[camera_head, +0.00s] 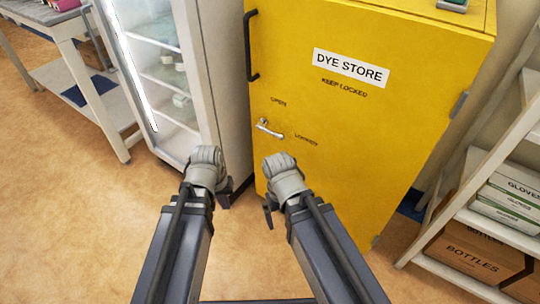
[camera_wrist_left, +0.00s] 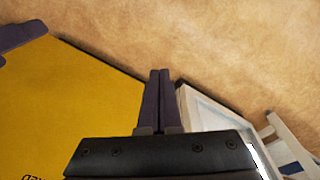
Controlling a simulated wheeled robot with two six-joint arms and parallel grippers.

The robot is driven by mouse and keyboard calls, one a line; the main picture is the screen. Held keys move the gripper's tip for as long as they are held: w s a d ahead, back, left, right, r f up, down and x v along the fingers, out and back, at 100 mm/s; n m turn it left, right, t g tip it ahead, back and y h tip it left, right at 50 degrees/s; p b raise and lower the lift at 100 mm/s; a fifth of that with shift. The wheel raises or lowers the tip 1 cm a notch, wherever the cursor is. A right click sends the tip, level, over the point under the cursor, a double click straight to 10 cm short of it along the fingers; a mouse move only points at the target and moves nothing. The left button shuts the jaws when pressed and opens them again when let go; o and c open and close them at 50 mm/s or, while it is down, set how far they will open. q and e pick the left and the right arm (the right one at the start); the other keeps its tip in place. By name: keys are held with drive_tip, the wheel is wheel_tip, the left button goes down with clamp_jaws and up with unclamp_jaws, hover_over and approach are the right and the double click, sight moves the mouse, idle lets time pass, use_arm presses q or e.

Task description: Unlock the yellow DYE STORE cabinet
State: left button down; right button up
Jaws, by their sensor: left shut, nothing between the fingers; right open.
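The yellow cabinet (camera_head: 360,120) has a white DYE STORE sign (camera_head: 350,69) with KEEP LOCKED printed below. A silver lever (camera_head: 270,128) sits on the door's left part, its arm slanting down right towards the word LOCKED; OPEN is printed above it. A black pull handle (camera_head: 250,48) is on the door's upper left edge. My left gripper (camera_head: 223,199) is in front of the gap between fridge and cabinet. Its fingers (camera_wrist_left: 160,100) are shut and empty in the left wrist view. My right gripper (camera_head: 268,214) is open, below the lever and apart from it; its fingers are partly hidden.
A glass-door fridge (camera_head: 205,60) stands left of the cabinet, a white table (camera_head: 60,25) further left. A shelf unit (camera_head: 500,150) with a BOTTLES box (camera_head: 474,254) and glove boxes (camera_head: 515,190) stands right. The floor (camera_head: 80,210) at front left is clear.

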use_arm(q)
drive_tip(key=w+d+f+n+t+h+b, duration=0.2)
drive_tip(key=w+d+f+n+h+b, duration=0.1)
drive_tip(key=w+f+n+b, duration=0.25)
drive_tip(key=w+d+f+n+t+h+b, duration=0.2)
drive_tip(key=d+f+n+b, duration=0.15)
drive_tip(key=f+b, duration=0.4)
drive_tip(key=w+d+r+n+t+h+b, duration=0.1)
drive_tip(key=w+r+n+t+h, duration=0.1)
drive_tip(key=w+r+n+t, duration=0.2)
drive_tip(key=w+d+r+n+t+h+b, duration=0.1)
drive_tip(key=w+r+n+t, duration=0.3)
drive_tip(key=r+n, duration=0.6)
drive_tip(key=shift+d+r+n+h+b, duration=0.2)
drive_tip(key=shift+n+h+b, duration=0.15)
drive_tip(key=shift+n, duration=2.45)
drive_tip(key=shift+f, duration=0.1)
